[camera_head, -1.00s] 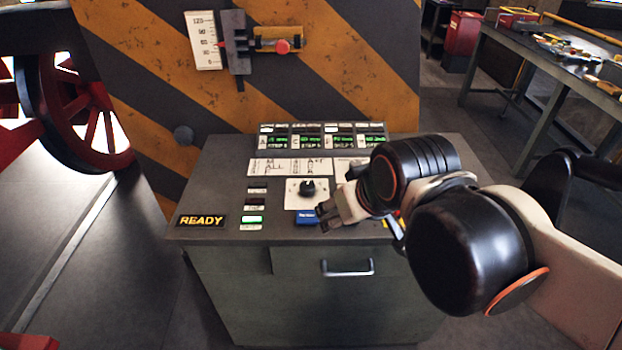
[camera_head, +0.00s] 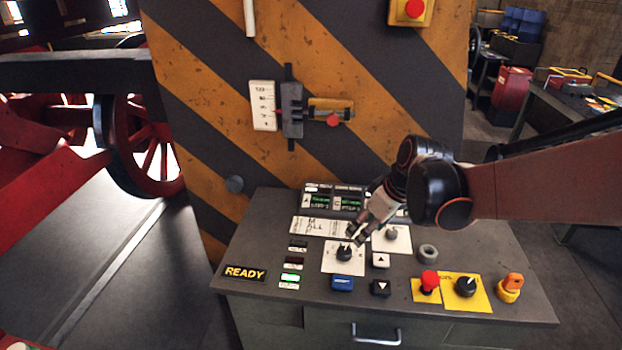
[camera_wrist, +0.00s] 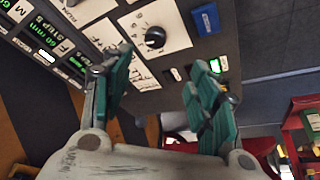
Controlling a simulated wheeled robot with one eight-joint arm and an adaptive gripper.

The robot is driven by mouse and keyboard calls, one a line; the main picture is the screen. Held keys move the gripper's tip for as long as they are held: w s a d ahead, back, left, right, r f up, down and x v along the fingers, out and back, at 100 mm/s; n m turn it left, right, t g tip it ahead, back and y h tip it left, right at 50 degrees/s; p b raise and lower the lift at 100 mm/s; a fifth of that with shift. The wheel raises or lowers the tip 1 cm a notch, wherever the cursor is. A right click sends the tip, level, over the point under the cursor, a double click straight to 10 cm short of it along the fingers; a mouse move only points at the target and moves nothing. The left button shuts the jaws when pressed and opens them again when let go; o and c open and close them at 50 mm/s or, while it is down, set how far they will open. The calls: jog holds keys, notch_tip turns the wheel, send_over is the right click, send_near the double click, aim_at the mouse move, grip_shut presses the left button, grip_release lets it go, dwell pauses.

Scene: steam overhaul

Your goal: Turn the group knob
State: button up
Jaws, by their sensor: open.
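I cannot read which one is labelled group. In the wrist view the first knob (camera_wrist: 155,38) lies beyond my fingertips, beside a blue button (camera_wrist: 206,18). My gripper (camera_head: 356,236) is just behind and right of this knob in the head view, with fingers pointing down-left. In the wrist view my gripper (camera_wrist: 158,78) is open with nothing between its green-padded fingers. Whether a finger touches the knob cannot be told.
The console top (camera_head: 250,235) also carries a red button (camera_head: 429,281), a black knob on a yellow plate (camera_head: 466,287), an orange switch (camera_head: 510,285) and arrow buttons (camera_head: 381,288). Green displays (camera_head: 334,202) and a striped panel (camera_head: 215,110) rise behind.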

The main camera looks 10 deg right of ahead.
aim_at(345, 250)
jog(key=shift+n+y, duration=0.3)
jog(key=shift+n, duration=0.2)
jog(key=b+x, duration=0.1)
jog(key=x, duration=0.4)
jog(key=b+x, duration=0.1)
jog(key=x, duration=0.4)
jog(key=w+d+b+x, duration=0.1)
jog(key=x, duration=0.4)
jog(key=shift+b, duration=0.35)
jog(key=shift+c, duration=0.5)
jog(key=c, duration=1)
